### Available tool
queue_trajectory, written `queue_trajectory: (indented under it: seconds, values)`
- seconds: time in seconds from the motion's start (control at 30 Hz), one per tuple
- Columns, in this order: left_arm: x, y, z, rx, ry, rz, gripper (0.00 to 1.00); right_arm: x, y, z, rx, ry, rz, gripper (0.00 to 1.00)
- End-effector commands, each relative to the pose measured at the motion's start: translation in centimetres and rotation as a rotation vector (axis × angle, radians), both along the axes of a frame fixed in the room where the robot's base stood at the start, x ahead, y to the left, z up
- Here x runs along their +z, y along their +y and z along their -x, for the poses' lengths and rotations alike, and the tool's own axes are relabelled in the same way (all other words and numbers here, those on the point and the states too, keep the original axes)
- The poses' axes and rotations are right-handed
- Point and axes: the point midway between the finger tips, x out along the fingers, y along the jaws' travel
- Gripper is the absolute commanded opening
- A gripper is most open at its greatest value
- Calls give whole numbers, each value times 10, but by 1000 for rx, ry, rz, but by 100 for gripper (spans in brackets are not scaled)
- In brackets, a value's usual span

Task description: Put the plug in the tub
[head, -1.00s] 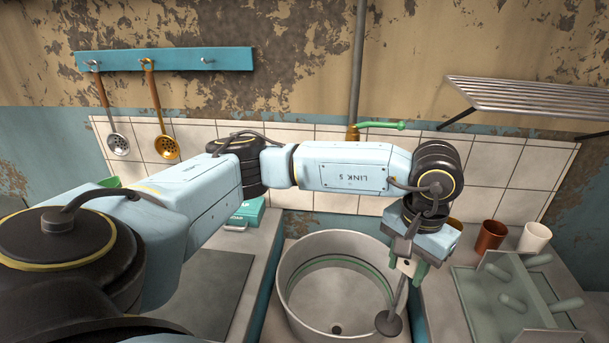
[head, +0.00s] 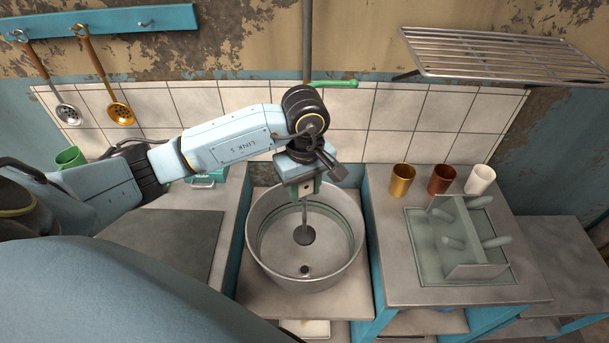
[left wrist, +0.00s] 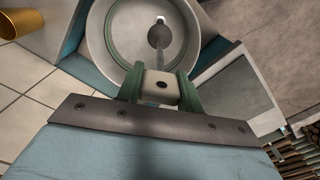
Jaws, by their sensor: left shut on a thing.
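The plug (head: 304,236) is a dark grey disc at the lower end of a thin rod. My left gripper (head: 304,188) is shut on the top of it, and the rod hangs nearly upright. The tub (head: 254,252) is a round, pale metal basin with a green ring line inside. The disc appears over the tub's inside, behind the dark drain hole (head: 305,270) in the picture. In the left wrist view, the green fingers grip the plug's pale block (left wrist: 161,87), and its disc (left wrist: 158,38) overlaps the tub (left wrist: 97,35). My right gripper is out of view.
A gold cup (head: 402,180), a brown cup (head: 441,180) and a white cup (head: 480,180) stand on the right counter beside a dish rack (head: 425,245). A green tap handle (head: 335,84) sits behind the tub. A wire shelf (head: 500,52) hangs at upper right.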

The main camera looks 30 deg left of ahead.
Motion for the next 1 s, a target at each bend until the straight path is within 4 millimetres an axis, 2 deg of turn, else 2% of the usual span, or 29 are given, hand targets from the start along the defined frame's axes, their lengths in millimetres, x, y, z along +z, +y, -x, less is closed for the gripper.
queue_trajectory:
  seconds: [0.2, 1.0]
  values:
    - [-16, 1, 1, 13, 1, 0, 0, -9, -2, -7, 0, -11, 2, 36]
    - [-96, 0, 1, 9, 0, 1, 0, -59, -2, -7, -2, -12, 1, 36]
